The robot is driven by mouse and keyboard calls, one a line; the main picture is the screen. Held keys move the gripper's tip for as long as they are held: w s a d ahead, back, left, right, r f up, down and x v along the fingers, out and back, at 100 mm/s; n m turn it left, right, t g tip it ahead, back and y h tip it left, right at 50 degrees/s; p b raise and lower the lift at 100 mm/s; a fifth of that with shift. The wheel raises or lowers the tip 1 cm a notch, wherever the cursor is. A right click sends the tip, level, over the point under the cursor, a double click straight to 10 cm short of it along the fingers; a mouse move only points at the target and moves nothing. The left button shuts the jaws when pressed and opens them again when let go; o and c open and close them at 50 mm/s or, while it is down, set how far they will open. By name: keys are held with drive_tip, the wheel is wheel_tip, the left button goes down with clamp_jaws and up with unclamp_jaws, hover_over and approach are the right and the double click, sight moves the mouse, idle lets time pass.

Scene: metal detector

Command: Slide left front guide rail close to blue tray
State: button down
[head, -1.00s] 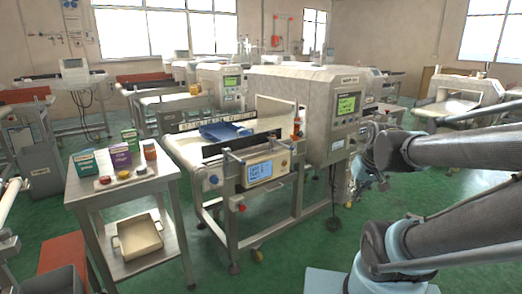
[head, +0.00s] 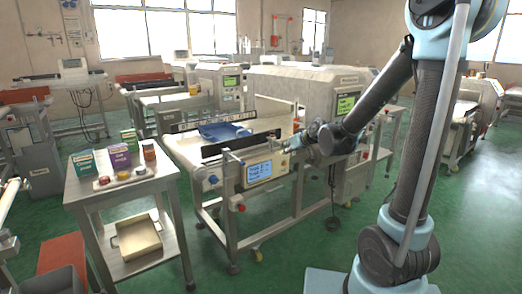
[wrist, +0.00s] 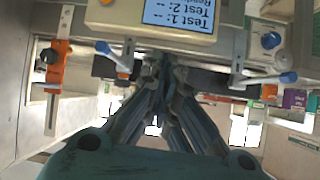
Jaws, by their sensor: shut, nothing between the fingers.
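The blue tray (head: 222,131) sits on the conveyor belt in front of the metal detector tunnel. The dark front guide rail (head: 212,150) runs along the near belt edge, with a gap between it and the tray. My gripper (head: 287,147) is at the right end of the control box, close to the rail's right end; contact cannot be told. In the wrist view my gripper (wrist: 160,75) is shut and empty, its fingers pointing at the machine's side below the upside-down display (wrist: 180,12). Blue-handled clamp levers show left (wrist: 112,57) and right (wrist: 268,79) of the fingers.
The metal detector housing (head: 300,88) stands right of the tray. The far guide rail (head: 215,118) lines the belt's back edge. A steel side table (head: 85,190) with small boxes stands at the left. The green floor (head: 275,275) in front is clear.

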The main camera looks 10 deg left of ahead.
sight(246, 138)
drive_tip(key=shift+w+a+f+n+t+y, duration=0.2)
drive_tip(key=shift+w+a+f+y, duration=0.25)
drive_tip(key=shift+w+a, duration=2)
drive_tip(key=shift+w+a+f+n+t+y, duration=0.15)
drive_tip(key=shift+w+a+f+n+y, duration=0.5)
drive_tip(key=shift+a, duration=3.4)
drive_tip(key=shift+w+a+f+m+t+y, duration=0.15)
drive_tip(key=shift+w+a+y, duration=0.15)
drive_tip(key=shift+w+a, duration=2.25)
drive_tip(key=shift+w+a+r, duration=0.1)
drive_tip(key=shift+w+a, duration=0.25)
drive_tip(key=shift+a, duration=0.55)
drive_tip(key=shift+w+a+f, duration=0.1)
drive_tip(key=shift+w+a, duration=0.2)
drive_tip(key=shift+a, duration=0.65)
drive_tip(key=shift+w+a+r, duration=0.1)
drive_tip(key=shift+w+a, duration=0.25)
drive_tip(key=shift+a, duration=0.55)
drive_tip(key=r+v, duration=0.3)
drive_tip(key=v, duration=1.2)
drive_tip(key=shift+w+a, duration=0.3)
drive_tip(key=shift+a, duration=0.1)
